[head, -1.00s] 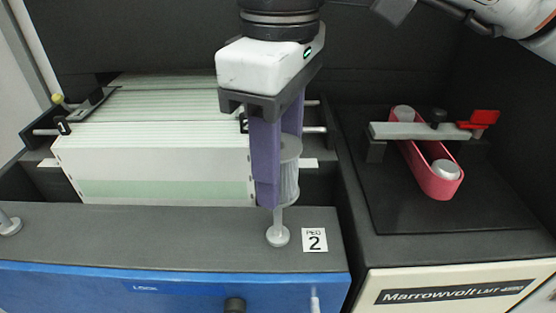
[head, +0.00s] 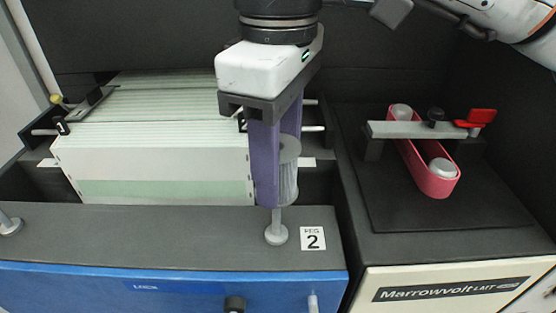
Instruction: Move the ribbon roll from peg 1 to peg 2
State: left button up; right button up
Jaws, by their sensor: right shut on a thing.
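The ribbon roll (head: 289,172) is a grey ribbed cylinder, partly hidden behind a purple finger. My right gripper (head: 277,190) points down and is shut on it. Peg 2 (head: 276,232) is a pale post with a round base, beside the "2" label (head: 312,238). The roll is upright and in line with this peg, whose lower shaft shows below it. I cannot tell whether the roll is around the peg's top or just above it. Peg 1 is probably the pale post (head: 10,225) cut by the left edge. My left gripper is not in view.
A stack of pale fan-fold cards (head: 160,165) fills the bay behind the grey ledge (head: 150,235). At right, a pink loop (head: 440,184) around two rollers sits under a grey bar (head: 400,130) with a red lever (head: 480,117). Dark walls enclose the back.

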aim_at(278, 232)
jog(key=shift+f+b, duration=0.5)
jog(key=shift+f, duration=0.4)
dwell(0.6)
jog(key=shift+f+b, duration=2.15)
jog(key=shift+f, duration=1.15)
dwell(1.1)
jog(key=o, duration=1.2)
